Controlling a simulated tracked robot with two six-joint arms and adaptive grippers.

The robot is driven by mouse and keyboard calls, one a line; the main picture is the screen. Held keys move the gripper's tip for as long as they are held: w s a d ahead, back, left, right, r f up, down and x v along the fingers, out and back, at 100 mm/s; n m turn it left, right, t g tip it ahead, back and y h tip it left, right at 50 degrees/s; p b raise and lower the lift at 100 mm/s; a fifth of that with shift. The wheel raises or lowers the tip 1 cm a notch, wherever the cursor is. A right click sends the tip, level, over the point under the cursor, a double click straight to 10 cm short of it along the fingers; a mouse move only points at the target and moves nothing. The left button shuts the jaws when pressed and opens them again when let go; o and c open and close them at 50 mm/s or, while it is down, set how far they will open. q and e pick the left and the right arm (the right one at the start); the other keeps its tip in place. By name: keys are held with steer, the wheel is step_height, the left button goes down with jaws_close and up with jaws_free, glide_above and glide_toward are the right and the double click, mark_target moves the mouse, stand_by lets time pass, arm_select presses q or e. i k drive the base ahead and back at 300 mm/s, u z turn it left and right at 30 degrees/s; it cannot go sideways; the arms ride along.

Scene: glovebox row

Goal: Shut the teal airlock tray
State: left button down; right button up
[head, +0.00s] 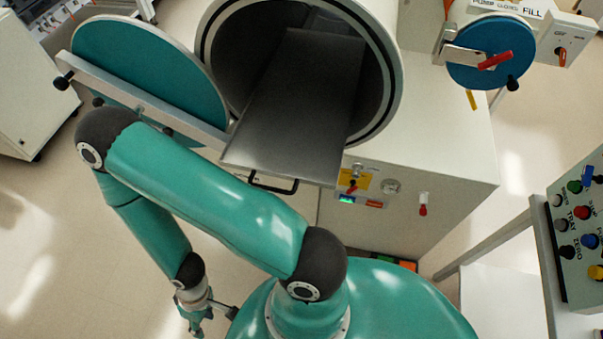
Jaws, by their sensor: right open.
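The grey metal airlock tray (293,115) sticks far out of the round chamber (240,60). A black handle (272,187) is fixed below its front edge. The teal round door (150,68) stands swung open to the left, with a pale bar across it. My right gripper (208,320) hangs low at the bottom left, open, below and to the left of the tray and apart from it. Part of it is cut by the frame's bottom edge. The inner end of the tray is in shadow inside the chamber. My left gripper does not show.
A smaller blue round port (491,52) with a red handle is at top right. A button console (580,225) stands at right. Open floor (45,230) lies at left.

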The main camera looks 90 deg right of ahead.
mark_target(294, 124)
steer(key=z, duration=0.3)
steer(key=k, duration=0.45)
steer(key=u, duration=0.25)
steer(key=i, duration=0.1)
steer(key=z, duration=3.6)
steer(key=i, duration=0.1)
steer(key=u, duration=2.3)
steer(key=k, duration=0.25)
steer(key=z, duration=0.25)
